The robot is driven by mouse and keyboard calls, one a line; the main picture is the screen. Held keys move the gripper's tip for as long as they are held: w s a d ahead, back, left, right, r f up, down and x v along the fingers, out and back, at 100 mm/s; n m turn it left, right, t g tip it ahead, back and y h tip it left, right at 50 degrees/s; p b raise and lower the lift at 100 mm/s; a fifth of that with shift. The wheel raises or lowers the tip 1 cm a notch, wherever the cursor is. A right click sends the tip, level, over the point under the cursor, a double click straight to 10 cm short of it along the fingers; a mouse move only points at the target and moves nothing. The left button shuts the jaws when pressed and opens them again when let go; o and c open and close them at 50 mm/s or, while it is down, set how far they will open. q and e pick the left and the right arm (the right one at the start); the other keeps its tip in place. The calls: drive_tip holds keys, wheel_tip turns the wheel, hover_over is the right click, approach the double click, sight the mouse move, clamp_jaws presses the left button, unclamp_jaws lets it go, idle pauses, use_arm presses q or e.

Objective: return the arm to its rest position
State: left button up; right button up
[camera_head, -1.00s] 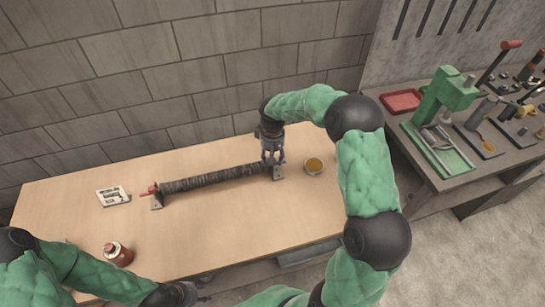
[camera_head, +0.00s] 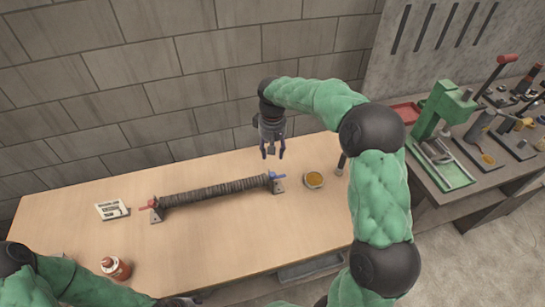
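A dark mesh tube (camera_head: 215,191) lies across the wooden table between two small end brackets. Its left end has a red piece (camera_head: 148,205) and its right end has a blue piece (camera_head: 276,177). My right gripper (camera_head: 272,156) is open and empty, pointing down above and behind the tube's right end, apart from it. My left arm lies along the bottom left. My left gripper (camera_head: 182,301) is cut by the bottom edge, and its fingers do not show clearly.
A white card (camera_head: 113,209) and a red-brown bottle (camera_head: 115,268) are on the left of the table (camera_head: 205,245). A grey bench (camera_head: 415,180) with a green press (camera_head: 440,105) stands at right. A block wall is behind.

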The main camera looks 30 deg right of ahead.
drive_tip(key=shift+r, duration=0.25)
drive_tip(key=shift+r, duration=0.1)
idle(0.3)
